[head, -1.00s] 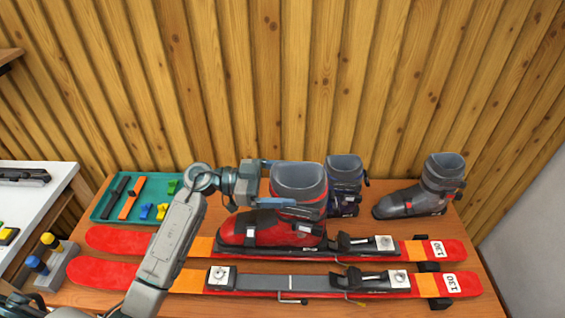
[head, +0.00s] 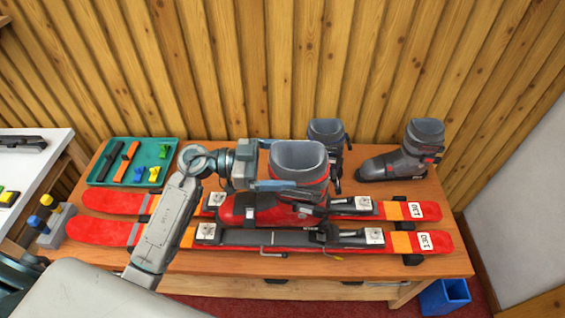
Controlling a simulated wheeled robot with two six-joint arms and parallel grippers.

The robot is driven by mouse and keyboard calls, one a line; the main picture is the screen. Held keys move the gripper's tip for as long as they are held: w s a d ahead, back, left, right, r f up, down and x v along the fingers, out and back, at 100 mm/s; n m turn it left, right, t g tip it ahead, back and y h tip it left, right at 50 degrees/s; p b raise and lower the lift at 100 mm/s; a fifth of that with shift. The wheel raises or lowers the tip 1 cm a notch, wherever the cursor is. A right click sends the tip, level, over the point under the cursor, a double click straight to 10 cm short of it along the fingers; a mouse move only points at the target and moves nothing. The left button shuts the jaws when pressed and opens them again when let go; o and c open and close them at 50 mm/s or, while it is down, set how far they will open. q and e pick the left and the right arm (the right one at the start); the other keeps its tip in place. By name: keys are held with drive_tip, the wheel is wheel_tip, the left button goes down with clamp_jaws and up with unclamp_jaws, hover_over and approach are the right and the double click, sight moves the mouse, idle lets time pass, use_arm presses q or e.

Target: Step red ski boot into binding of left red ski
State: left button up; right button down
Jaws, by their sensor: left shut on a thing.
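My left gripper (head: 290,186) is shut on the red ski boot (head: 237,205), at its cuff. The boot is upright with its toe to the left; its grey liner opening faces up. Two red skis lie side by side on the bench: a far ski (head: 112,202) and a near ski (head: 103,232). The boot overlaps the far ski's middle and the back edge of the near ski's binding (head: 265,238). The far toe piece (head: 216,198) shows behind the boot's toe. I cannot tell whether the sole touches anything. My right gripper is not in view.
A dark boot (head: 325,130) stands behind the red one, and a grey boot (head: 395,165) stands at the back right. A teal tray (head: 99,171) with coloured tools lies at the back left. A blue bin (head: 445,297) stands on the floor at right.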

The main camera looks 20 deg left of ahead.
use_arm(q)
drive_tip(key=shift+f+b, duration=1.15)
drive_tip(key=shift+b, duration=0.25)
wheel_tip(320, 180, down, 2)
drive_tip(key=b, duration=0.3)
drive_tip(key=shift+f, duration=1.7)
drive_tip(key=shift+r+p, duration=0.1)
drive_tip(key=shift+p, duration=0.3)
drive_tip(key=shift+p, duration=0.3)
